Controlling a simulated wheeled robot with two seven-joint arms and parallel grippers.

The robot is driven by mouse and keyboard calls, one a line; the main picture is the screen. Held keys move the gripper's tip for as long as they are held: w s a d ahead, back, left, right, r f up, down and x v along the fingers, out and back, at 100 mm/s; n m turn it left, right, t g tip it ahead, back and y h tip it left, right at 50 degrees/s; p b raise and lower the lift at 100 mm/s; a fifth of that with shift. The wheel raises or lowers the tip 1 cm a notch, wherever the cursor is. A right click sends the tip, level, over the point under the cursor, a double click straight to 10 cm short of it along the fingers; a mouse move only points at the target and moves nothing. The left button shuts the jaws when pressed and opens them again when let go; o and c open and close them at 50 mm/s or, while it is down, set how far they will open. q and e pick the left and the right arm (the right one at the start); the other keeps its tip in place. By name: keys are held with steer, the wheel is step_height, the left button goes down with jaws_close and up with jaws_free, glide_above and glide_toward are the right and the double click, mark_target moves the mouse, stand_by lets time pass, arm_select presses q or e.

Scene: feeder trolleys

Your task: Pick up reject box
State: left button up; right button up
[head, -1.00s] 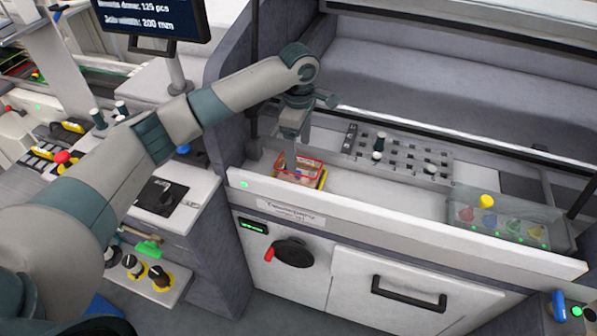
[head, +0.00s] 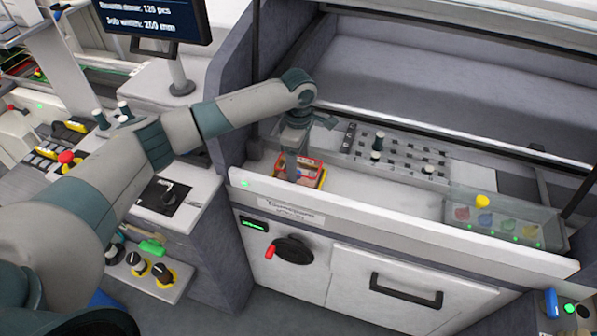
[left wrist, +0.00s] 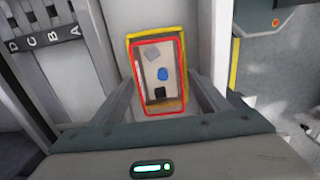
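The reject box is a small open box with a red rim (head: 312,165), standing on a yellow-edged base at the left end of the white machine ledge. In the left wrist view the reject box (left wrist: 139,78) lies ahead between my fingers, with a blue piece, a grey piece and a black piece inside. My left gripper (head: 293,178) points down at the box and partly covers it in the head view. In the left wrist view its two fingers (left wrist: 158,98) stand apart on either side of the box's near end. Contact with the walls cannot be made out. My right gripper is not in view.
A grey slotted rack (head: 395,155) with dark pegs stands right of the box. A clear tray (head: 500,222) with coloured pieces sits at the ledge's right end. The white front lip (head: 400,232) runs along the ledge. Bare ledge lies between box and tray.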

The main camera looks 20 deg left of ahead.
arm_select(q)
steer(key=c, duration=0.8)
steer(key=shift+r, duration=0.1)
steer(key=shift+r+b, duration=0.65)
steer(key=shift+r, duration=0.5)
steer(key=shift+d+r+b, duration=0.2)
steer(key=shift+r+b, duration=0.1)
steer(key=shift+r, duration=0.55)
steer(key=s+d+r+b, duration=0.1)
steer(key=s+d+r, duration=0.1)
steer(key=d, duration=0.1)
steer(key=s+d+r, duration=0.2)
steer(key=d, duration=0.1)
steer(key=s+d+r+b, duration=0.1)
steer(key=s+d+r, duration=0.1)
steer(key=d+r, duration=0.1)
steer(key=shift+s+d+b, duration=0.15)
steer(key=shift+d+b, duration=0.1)
steer(key=shift+b, duration=0.05)
steer(key=shift+f, duration=0.1)
